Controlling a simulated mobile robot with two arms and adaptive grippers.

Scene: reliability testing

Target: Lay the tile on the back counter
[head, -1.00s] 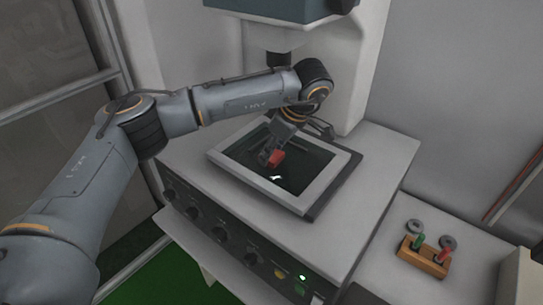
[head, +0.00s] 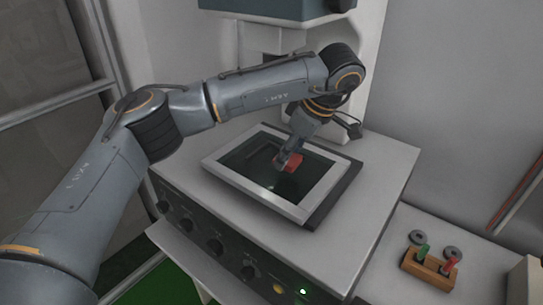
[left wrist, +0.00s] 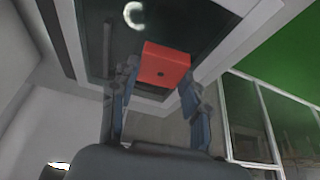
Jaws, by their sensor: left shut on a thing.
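The red tile (head: 294,160), a small block with a dark dot on one face, is in my left gripper (head: 285,158), over the dark recessed panel of the machine's top. In the left wrist view the red tile (left wrist: 165,65) sits between the two fingertips, and the left gripper (left wrist: 159,76) is shut on it. From these views I cannot tell whether the tile still touches the panel. My right gripper is in neither view.
A light frame (head: 230,181) surrounds the dark panel (head: 245,168) on the grey machine (head: 375,175). A microscope-like column (head: 366,95) stands behind it.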

